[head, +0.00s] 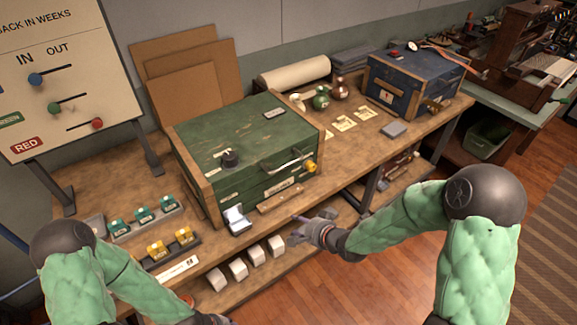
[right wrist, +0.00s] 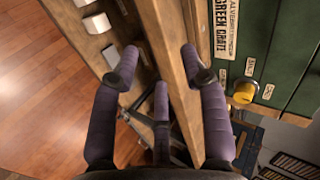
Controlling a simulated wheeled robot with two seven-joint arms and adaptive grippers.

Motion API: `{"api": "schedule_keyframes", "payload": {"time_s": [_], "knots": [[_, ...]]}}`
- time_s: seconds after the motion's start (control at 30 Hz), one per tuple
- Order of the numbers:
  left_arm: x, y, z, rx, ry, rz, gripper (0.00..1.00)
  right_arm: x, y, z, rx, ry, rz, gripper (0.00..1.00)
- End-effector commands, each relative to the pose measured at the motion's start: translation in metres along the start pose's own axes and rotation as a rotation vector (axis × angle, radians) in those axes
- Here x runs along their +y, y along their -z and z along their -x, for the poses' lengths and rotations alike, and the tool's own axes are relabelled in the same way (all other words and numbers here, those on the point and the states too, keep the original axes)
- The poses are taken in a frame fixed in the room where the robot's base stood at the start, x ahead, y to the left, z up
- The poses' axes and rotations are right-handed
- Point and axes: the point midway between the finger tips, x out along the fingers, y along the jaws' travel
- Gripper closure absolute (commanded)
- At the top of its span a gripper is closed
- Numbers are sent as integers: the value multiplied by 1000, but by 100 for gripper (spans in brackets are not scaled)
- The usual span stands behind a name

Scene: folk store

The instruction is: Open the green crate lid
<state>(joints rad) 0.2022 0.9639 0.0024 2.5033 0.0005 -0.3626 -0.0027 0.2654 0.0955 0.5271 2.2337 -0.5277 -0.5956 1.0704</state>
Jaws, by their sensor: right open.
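The green crate (head: 250,148) stands on the wooden bench with its worn green lid (head: 240,125) down and shut. A metal handle (head: 288,161) is on its front, with a yellow knob (head: 310,167) to the right; the knob also shows in the right wrist view (right wrist: 243,92).
A blue crate (head: 415,82) stands at the bench's right end. Bottles (head: 321,98) and cards (head: 345,124) lie between the crates. Teal and yellow items (head: 157,249) sit front left. White blocks (head: 238,268) are on the lower shelf. Cardboard sheets (head: 185,90) lean behind.

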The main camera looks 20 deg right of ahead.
Motion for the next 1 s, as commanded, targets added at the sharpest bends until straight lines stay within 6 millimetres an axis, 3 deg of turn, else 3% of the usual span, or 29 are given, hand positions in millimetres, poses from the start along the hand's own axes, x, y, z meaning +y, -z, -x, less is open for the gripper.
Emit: {"api": "schedule_keyframes", "payload": {"time_s": [0.1,0.3,0.57,0.77,1.0], "knots": [[0,0,0,0,0,1,60,-37,26,22,57,112,-72,55],[0,0,1,0,0,1,60,-87,52,58,98,280,-184,55],[0,0,2,0,0,1,60,-120,64,88,96,399,-261,55],[-1,0,-2,0,0,0,60,-127,67,84,92,416,-272,55],[-6,1,-16,0,0,0,60,-140,71,48,91,414,-271,55]]}}
